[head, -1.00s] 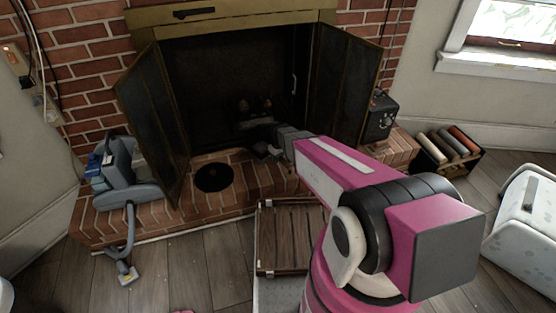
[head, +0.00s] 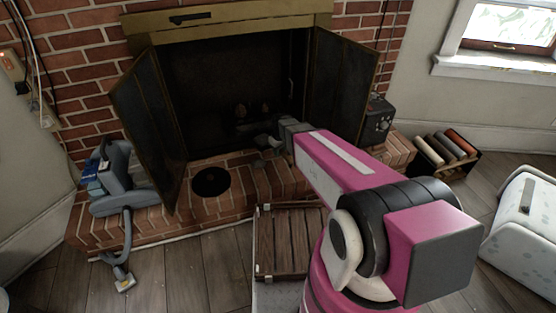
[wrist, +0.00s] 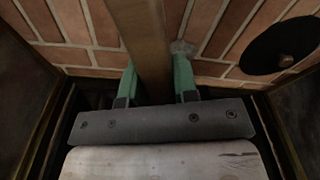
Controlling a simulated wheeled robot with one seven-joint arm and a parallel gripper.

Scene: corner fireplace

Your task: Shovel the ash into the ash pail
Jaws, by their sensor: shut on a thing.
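My gripper (wrist: 156,84) has its green fingers on either side of a brown bar (wrist: 146,40), which looks like a wooden handle, and is shut on it. The bar runs up out of the wrist view, so its far end is hidden there. In the head view my gripper (head: 268,143) is in front of the fireplace opening, small and dark. A small pale grey patch (wrist: 183,48), possibly ash, shows on the bricks beside the bar. A black round disc with a knob (head: 211,181) lies on the hearth; I cannot tell whether it covers a pail.
The fireplace's left door (head: 148,125) and right door (head: 340,85) stand open around the opening. A blue-grey vacuum cleaner (head: 125,185) is on the left of the brick hearth. A black box (head: 378,118) is on the right. A slatted wooden crate (head: 283,243) stands in front.

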